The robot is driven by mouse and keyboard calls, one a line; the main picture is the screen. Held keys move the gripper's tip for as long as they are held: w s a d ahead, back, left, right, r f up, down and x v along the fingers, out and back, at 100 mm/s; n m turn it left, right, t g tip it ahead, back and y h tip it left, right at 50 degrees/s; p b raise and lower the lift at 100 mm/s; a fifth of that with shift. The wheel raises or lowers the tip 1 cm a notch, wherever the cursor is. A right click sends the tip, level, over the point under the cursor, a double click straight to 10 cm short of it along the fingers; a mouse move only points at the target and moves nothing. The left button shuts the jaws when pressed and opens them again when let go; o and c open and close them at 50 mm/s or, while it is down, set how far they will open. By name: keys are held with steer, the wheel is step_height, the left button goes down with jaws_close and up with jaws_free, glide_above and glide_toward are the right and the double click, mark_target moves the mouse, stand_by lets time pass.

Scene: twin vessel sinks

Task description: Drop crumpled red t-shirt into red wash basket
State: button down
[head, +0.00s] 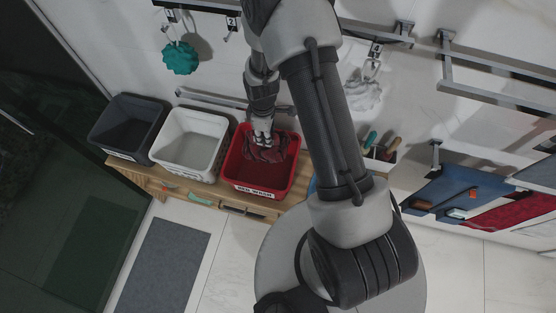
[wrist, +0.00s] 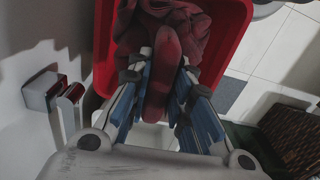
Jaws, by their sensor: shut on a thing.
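The crumpled red t-shirt (head: 266,149) is dark red and hangs from my gripper (head: 262,138) in the head view. My gripper is shut on it. The shirt is inside the outline of the red wash basket (head: 297,170), near its back side; I cannot tell whether it touches the bottom. The basket has a white label on its front. In the wrist view, the shirt (wrist: 166,62) is between the blue-padded fingers of my gripper (wrist: 167,85), with the red basket wall (wrist: 228,40) around it.
A white basket (head: 190,140) and a dark grey basket (head: 124,126) stand left of the red one on a wooden bench (head: 148,177). A metal rail (head: 220,100) runs along the wall behind. A teal puff (head: 181,58) hangs above. Tools with coloured handles (head: 380,148) stand at right.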

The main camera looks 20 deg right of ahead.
steer(key=shift+a+f+b, duration=0.1)
steer(key=shift+f+b, duration=1.65)
steer(key=shift+f, duration=1.25)
steer(key=c, duration=1.4)
jaws_free()
steer(key=shift+o, duration=0.2)
step_height(320, 180, up, 12)
steer(key=shift+r, duration=0.1)
